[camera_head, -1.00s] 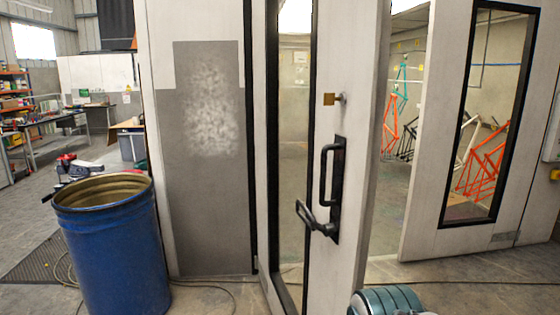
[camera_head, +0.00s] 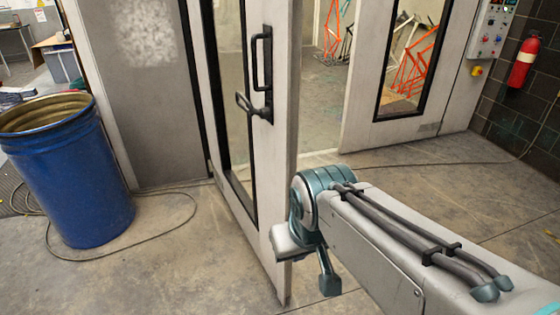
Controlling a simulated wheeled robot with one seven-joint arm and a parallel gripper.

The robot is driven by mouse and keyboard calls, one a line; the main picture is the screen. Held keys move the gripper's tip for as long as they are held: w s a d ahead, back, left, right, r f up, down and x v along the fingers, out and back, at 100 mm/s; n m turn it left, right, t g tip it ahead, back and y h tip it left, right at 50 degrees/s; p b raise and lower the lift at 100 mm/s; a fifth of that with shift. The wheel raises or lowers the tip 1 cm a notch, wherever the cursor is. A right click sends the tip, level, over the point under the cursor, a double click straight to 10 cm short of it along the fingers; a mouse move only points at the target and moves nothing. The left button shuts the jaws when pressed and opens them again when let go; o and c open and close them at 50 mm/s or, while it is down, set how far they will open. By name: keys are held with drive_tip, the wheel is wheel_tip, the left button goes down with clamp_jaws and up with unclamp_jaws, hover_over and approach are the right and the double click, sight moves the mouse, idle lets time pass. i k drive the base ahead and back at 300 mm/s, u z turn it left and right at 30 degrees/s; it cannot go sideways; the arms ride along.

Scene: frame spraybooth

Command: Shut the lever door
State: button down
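The lever door (camera_head: 278,175) is a pale leaf with a tall narrow dark-framed window. It stands open, swung out toward me, with its free edge facing me. On it are a black upright pull handle (camera_head: 255,60) and a black lever (camera_head: 243,102) that sticks out to the left. The doorway gap shows to its right. My arm reaches in from the lower right, and its end overlaps the lower part of the door's edge; I cannot tell whether it touches.
A blue drum (camera_head: 70,175) stands left of the door with a cable (camera_head: 165,225) on the floor beside it. A second windowed panel (camera_head: 360,110), a control box (camera_head: 492,30) and a red fire extinguisher (camera_head: 523,62) are at the right. The floor in front is open.

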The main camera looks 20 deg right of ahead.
sight(271, 30)
drive_tip(key=z, duration=0.65)
drive_tip(key=i, duration=0.85)
drive_tip(key=u, duration=0.1)
